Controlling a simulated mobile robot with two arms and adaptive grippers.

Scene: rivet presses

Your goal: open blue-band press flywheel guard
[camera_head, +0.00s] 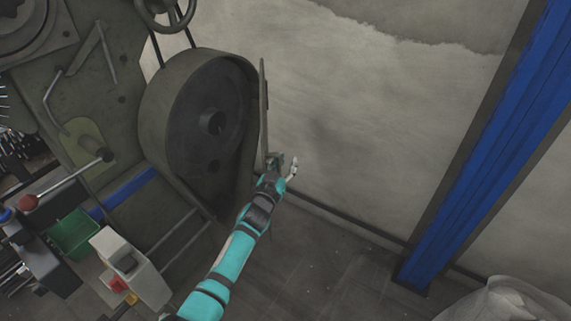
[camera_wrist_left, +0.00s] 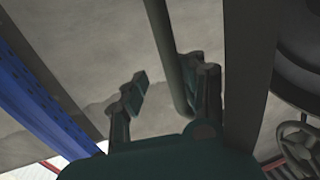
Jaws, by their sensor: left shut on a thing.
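The blue-band press (camera_head: 120,75) stands at the left in the head view, with a blue band (camera_head: 125,194) low on its body. Its flywheel guard (camera_head: 263,105) is swung out from the round housing and shows nearly edge-on. The dark flywheel (camera_head: 205,125) is exposed. My left gripper (camera_head: 281,165) is at the guard's lower outer side, shut on the guard handle. In the left wrist view the handle bar (camera_wrist_left: 168,50) runs between the fingers, close to the right one, beside the guard panel (camera_wrist_left: 250,60). My right gripper is not in view.
A blue post (camera_head: 490,150) stands at the right by the concrete wall (camera_head: 370,110). A pale wrapped bundle (camera_head: 505,302) lies at the lower right. A green bin (camera_head: 74,234) and a control box (camera_head: 130,265) are at the lower left. The floor (camera_head: 330,260) between is clear.

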